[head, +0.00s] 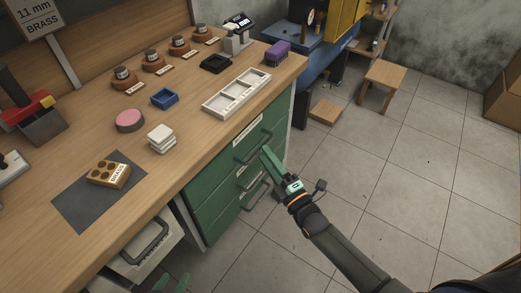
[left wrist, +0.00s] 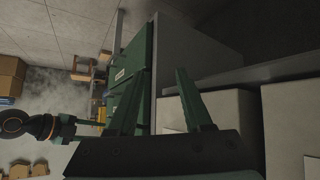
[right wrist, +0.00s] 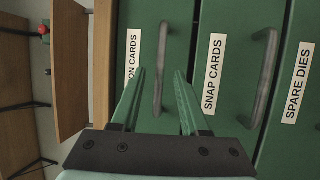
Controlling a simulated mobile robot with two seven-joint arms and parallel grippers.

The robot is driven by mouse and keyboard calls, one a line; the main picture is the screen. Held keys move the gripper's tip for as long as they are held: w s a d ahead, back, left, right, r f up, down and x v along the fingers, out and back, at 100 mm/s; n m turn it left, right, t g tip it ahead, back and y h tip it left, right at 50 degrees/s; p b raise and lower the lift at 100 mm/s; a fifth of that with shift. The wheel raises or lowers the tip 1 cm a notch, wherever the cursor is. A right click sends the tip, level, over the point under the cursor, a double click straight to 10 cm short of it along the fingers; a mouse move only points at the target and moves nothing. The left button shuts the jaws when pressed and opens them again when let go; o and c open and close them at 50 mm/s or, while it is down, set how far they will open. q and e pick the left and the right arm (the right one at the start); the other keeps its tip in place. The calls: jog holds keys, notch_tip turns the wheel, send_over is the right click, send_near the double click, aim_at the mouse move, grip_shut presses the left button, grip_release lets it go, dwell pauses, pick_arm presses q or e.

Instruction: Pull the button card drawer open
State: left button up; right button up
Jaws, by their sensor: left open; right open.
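The button card drawer (head: 238,138) is the top green drawer under the worktop and looks flush with the front. In the right wrist view its face (right wrist: 148,25) carries a partly hidden label ending in "ON CARDS". Its grey bar handle (right wrist: 161,70) lies between the spread fingers of my right gripper (right wrist: 158,80). My right gripper also shows at the drawer front in the head view (head: 267,155); whether the fingers touch the bar, I cannot tell. My left gripper (left wrist: 156,85) is open and empty; only its green tips show at the lower edge of the head view (head: 173,284).
Below are the snap cards drawer (right wrist: 205,125) and the spare dies drawer (right wrist: 285,145), each with a bar handle. A pale drawer with a dark handle (head: 150,240) is left of them. A white tray (head: 222,106) stands near the worktop edge. Floor (head: 370,190) before the drawers is clear.

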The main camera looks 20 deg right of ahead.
jog(key=shift+x, duration=1.8)
grip_shut()
